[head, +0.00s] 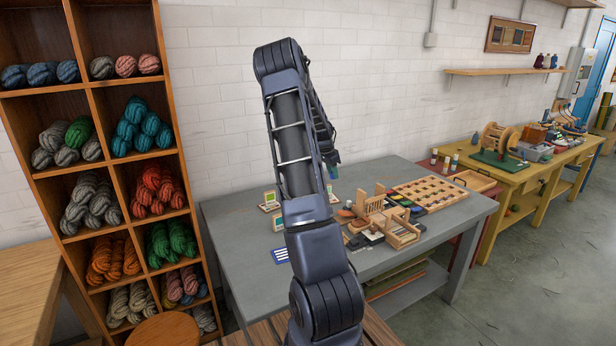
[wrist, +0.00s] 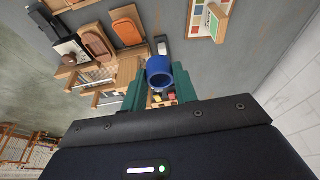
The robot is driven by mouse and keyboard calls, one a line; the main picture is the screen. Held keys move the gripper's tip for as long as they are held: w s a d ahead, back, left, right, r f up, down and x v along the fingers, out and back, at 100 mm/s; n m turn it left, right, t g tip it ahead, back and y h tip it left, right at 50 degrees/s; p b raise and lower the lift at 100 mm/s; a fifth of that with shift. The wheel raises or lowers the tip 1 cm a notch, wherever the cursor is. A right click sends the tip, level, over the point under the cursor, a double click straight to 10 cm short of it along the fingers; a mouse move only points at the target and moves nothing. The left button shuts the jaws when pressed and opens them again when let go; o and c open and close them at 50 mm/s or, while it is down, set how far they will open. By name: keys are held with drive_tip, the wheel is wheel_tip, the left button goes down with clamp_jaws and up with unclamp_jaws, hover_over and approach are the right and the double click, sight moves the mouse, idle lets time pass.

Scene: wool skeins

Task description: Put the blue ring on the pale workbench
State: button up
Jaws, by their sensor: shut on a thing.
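My gripper (wrist: 160,88) shows green fingers in the wrist view, shut on a blue ring (wrist: 158,66) between their tips. In the head view my gripper (head: 333,165) is partly hidden behind my raised arm, over the grey table (head: 238,225); the ring cannot be made out there. A pale wooden bench top (head: 28,285) stands at the lower left, and a yellowish bench (head: 490,177) stands farther off on the right. I cannot tell for sure which is the pale workbench.
The grey table holds a small wooden loom (head: 400,232), a compartment tray (head: 430,192) and small cards (head: 269,201). A tall shelf of wool skeins (head: 75,225) stands at the left, with a round stool (head: 165,330) before it. The table's left part is mostly bare.

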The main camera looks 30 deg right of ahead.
drive_tip(key=w+a+f+n+t+y, duration=0.1)
drive_tip(key=a+f+n, duration=0.4)
drive_tip(key=a, duration=0.9)
drive_tip(key=w+a+f+n+t+y, duration=0.1)
drive_tip(key=w+a+f+n, duration=0.3)
drive_tip(key=a, duration=0.9)
drive_tip(key=w+a+f+n+t+y, duration=0.1)
drive_tip(key=w+a+f+n, duration=0.2)
drive_tip(key=a, duration=1.1)
drive_tip(key=shift+w+a+f+n, duration=0.1)
drive_tip(key=shift+f+n, duration=0.5)
drive_tip(key=shift+n, duration=0.4)
drive_tip(key=shift+s+a+f+n, duration=0.1)
drive_tip(key=shift+f+n, duration=0.45)
drive_tip(key=shift+n, duration=0.45)
drive_tip(key=shift+w+a+f+n, duration=0.1)
drive_tip(key=shift+f+n, duration=0.5)
drive_tip(key=shift+n, duration=0.4)
drive_tip(key=shift+r, duration=0.1)
